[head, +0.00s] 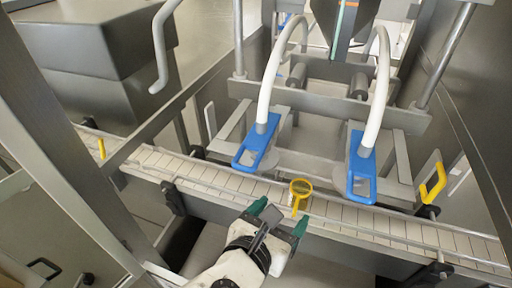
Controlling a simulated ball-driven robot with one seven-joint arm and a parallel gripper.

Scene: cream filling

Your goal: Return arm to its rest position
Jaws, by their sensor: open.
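My gripper (279,218) is at the lower middle of the head view, at the end of my white arm. Its two green-tipped fingers are spread apart with nothing seen between them. It is over the near side of the conveyor (350,214). A small yellow round-topped piece (301,187) is at the conveyor just beyond the fingers, and a gap shows between it and them.
Two blue fittings (257,146) and (361,173) on curved white tubes hang beyond the conveyor. A yellow handle (433,183) is at the right and a yellow piece (102,148) at the left.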

